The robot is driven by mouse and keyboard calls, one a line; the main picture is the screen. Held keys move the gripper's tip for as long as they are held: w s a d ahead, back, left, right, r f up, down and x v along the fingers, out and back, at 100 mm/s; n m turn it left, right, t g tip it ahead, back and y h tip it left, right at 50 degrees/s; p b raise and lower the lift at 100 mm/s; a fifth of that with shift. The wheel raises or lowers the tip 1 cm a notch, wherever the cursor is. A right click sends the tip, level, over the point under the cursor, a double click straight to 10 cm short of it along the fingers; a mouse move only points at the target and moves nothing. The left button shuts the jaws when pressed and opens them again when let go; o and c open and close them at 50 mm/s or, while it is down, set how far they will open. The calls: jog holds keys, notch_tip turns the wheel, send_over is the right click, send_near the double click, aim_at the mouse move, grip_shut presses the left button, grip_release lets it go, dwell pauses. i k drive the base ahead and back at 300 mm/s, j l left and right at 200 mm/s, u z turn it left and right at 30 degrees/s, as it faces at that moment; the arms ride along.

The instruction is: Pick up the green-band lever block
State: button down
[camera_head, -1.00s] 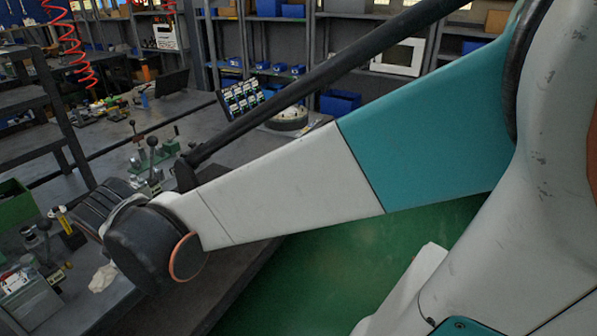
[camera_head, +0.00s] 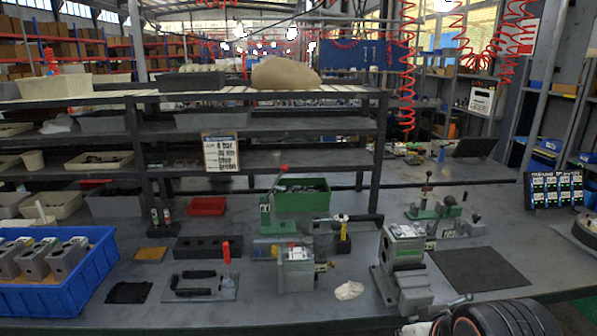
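I cannot single out a lever block by a green band at this size. A grey block with a pale top (camera_head: 297,272) sits at the bench's middle front.
A blue crate (camera_head: 98,262) of grey blocks stands at left. A red-handled clamp (camera_head: 224,268), green tray (camera_head: 305,203) and large grey vise-like fixture (camera_head: 405,262) occupy the middle. A dark mat (camera_head: 482,270) lies bare at right. Shelves with a sign (camera_head: 220,152) stand behind.

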aim_at(409, 249)
jog(key=i+l+u, duration=0.1)
jog(key=l, duration=0.25)
jog(key=i+l, duration=0.25)
jog(key=l, duration=0.15)
jog(key=i+l+u, duration=0.15)
jog(key=l, duration=0.25)
jog(key=i+l+u, duration=0.1)
jog(key=l, duration=0.3)
jog(key=l+u, duration=0.25)
jog(key=l, duration=0.95)
jog(key=k+l+u, duration=0.2)
jog(key=l, duration=1)
jog(key=i, duration=0.1)
